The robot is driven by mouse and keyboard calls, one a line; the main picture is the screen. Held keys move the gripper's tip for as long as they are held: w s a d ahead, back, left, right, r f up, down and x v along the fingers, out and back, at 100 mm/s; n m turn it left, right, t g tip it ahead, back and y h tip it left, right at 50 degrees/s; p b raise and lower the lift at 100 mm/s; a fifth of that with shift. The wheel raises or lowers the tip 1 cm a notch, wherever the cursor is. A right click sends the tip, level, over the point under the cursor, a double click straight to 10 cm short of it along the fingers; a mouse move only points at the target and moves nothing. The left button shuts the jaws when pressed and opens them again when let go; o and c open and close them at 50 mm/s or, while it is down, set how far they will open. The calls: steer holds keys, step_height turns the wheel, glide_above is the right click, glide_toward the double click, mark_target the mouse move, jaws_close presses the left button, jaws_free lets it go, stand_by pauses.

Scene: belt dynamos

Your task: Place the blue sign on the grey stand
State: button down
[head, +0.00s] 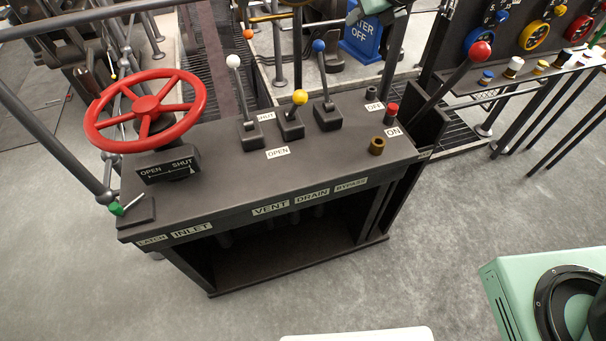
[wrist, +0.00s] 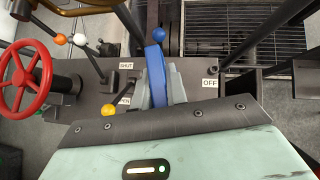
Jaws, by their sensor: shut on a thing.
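The blue sign (head: 362,36) shows at the top of the head view, with white lettering of which "OFF" is readable. Its top meets my gripper (head: 372,10), which is only partly in that view. In the wrist view the blue sign (wrist: 155,76) is seen nearly edge-on as a narrow blue strip. My gripper (wrist: 160,78) is shut on it, with one grey finger on each side. I cannot pick out the grey stand with certainty in either view.
A dark console (head: 220,190) stands in front, with a red handwheel (head: 145,110) and upright levers with white, yellow and blue knobs. A red-knobbed lever (head: 480,52) leans at its right. A valve rack is at the far right.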

steer(key=s+a+r+n+g+y+b, duration=0.35)
steer(key=s+a+n+b, duration=0.25)
steer(key=s+a+b, duration=0.9)
steer(key=b, duration=1.5)
glide_above(299, 168)
step_height(299, 168, down, 27)
steer(key=shift+r, duration=0.1)
steer(key=c, duration=1.4)
jaws_free()
